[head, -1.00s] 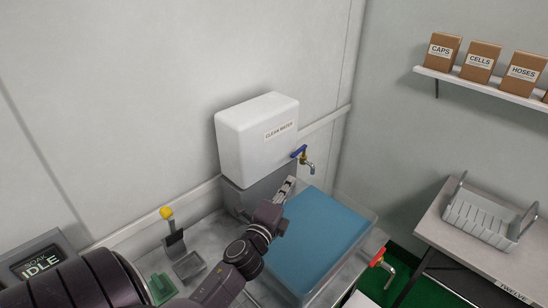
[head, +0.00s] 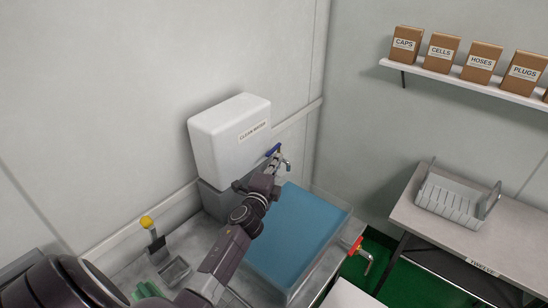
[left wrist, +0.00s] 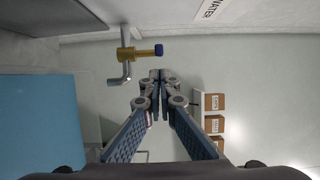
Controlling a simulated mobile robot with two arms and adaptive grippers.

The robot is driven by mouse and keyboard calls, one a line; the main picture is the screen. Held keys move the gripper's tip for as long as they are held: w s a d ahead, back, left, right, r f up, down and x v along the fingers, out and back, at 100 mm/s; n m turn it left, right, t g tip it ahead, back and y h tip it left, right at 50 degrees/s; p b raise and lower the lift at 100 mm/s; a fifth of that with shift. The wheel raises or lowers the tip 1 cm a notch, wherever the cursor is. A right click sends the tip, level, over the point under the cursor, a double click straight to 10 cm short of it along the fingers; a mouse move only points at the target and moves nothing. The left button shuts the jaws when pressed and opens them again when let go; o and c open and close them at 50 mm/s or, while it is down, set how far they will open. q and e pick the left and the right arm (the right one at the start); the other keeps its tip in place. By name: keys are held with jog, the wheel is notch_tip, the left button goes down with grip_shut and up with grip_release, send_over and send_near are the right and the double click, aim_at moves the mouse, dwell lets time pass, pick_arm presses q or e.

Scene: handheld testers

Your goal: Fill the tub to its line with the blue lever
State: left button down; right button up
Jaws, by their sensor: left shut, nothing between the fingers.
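The white clean water tank (head: 230,135) stands against the wall with a brass tap and a blue lever (head: 273,150). The lever's blue end (left wrist: 158,49) and the brass tap (left wrist: 128,56) also show in the left wrist view, with no stream visible from the spout. The clear tub (head: 337,199) below holds blue water (head: 297,235); I cannot make out its fill line. My left gripper (head: 273,166) is shut and empty, just below the lever. In the wrist view its fingertips (left wrist: 160,75) are close to the lever end, seemingly apart from it. My right gripper is not in view.
A red-handled tap (head: 356,245) projects at the tub's near right. A yellow-knobbed lever (head: 147,223) stands at left. A side table (head: 480,228) holds a white rack (head: 453,198). Labelled boxes (head: 441,53) sit on a wall shelf.

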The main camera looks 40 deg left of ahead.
aim_at(269, 156)
pick_arm(q)
jog(key=a, duration=0.3)
jog(key=shift+s+r, duration=0.15)
jog(key=shift+s, duration=0.05)
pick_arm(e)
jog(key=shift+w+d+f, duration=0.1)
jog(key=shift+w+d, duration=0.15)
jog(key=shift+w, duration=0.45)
